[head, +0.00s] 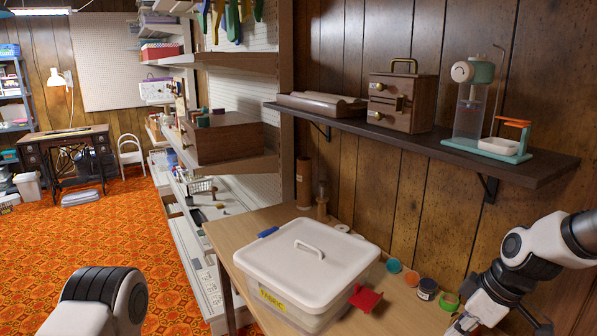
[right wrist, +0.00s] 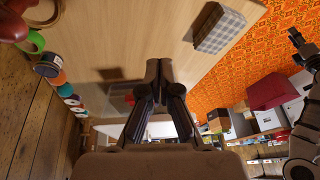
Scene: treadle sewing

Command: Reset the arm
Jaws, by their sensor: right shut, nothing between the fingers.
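My right gripper (right wrist: 160,75) is shut and empty in the right wrist view, with its dark fingers together above the wooden table (right wrist: 130,30). In the head view my right arm comes in from the right and reaches down at the lower right, beside the table's right end. The fingers are not clear there. Only a rounded white and black link of my left arm shows at the lower left of the head view. A white and dark part of an arm, probably my left, shows at the right edge of the right wrist view; its finger state is unclear.
A lidded white fabric bin (head: 307,252) stands on the table, with a red object (head: 366,298) and several small jars to its right. A dark wall shelf (head: 420,141) overhangs the back. A checkered block (right wrist: 219,28) lies near the table edge. Orange carpet is open at left.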

